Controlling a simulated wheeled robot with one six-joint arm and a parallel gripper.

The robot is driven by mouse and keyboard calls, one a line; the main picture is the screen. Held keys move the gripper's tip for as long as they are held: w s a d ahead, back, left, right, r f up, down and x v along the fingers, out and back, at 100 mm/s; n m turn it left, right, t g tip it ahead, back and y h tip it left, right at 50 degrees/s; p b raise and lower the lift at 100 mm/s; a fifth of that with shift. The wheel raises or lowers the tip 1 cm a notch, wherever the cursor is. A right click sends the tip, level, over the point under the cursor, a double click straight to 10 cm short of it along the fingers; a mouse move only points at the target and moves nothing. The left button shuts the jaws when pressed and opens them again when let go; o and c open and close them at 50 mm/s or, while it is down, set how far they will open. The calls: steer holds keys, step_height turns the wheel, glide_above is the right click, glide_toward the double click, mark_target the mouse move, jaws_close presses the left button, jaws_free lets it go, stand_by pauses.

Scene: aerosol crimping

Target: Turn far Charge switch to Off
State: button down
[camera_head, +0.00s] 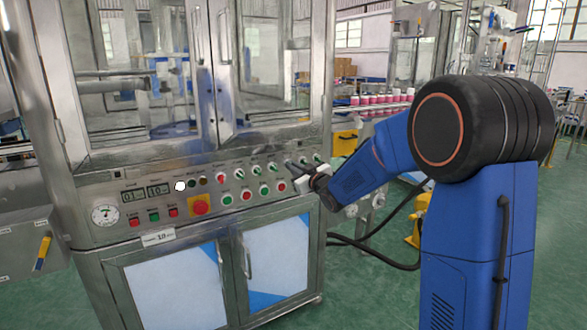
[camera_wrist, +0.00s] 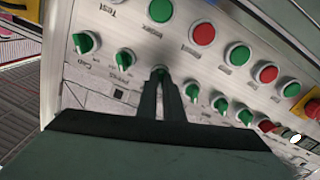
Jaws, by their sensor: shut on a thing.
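The control panel's upper row holds several green rotary switches. My gripper (camera_wrist: 162,80) is shut on a green switch (camera_wrist: 159,70), with its two dark fingers close together on the knob. Its label is hidden, so I cannot read its name or setting. Two more green switches, one nearer (camera_wrist: 124,58) and one at the end (camera_wrist: 86,42), stand left of the fingers in the wrist view; their small labels are blurred. Others (camera_wrist: 192,90) (camera_wrist: 220,104) stand to the right. In the head view my gripper (camera_head: 291,167) reaches the panel's right part and partly covers the row.
Green and red push buttons (camera_head: 265,189) sit in the row below the switches. A red emergency stop on a yellow plate (camera_head: 200,205) is farther left, near a gauge (camera_head: 104,215). Glass doors (camera_head: 265,70) rise above the panel. Black hoses (camera_head: 375,250) run right of the cabinet.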

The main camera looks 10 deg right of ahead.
steer(key=shift+n, duration=1.2)
steer(key=c, duration=1.9)
jaws_free()
steer(key=shift+s, duration=0.1)
steer(key=v, duration=1.7)
steer(key=shift+s, duration=0.15)
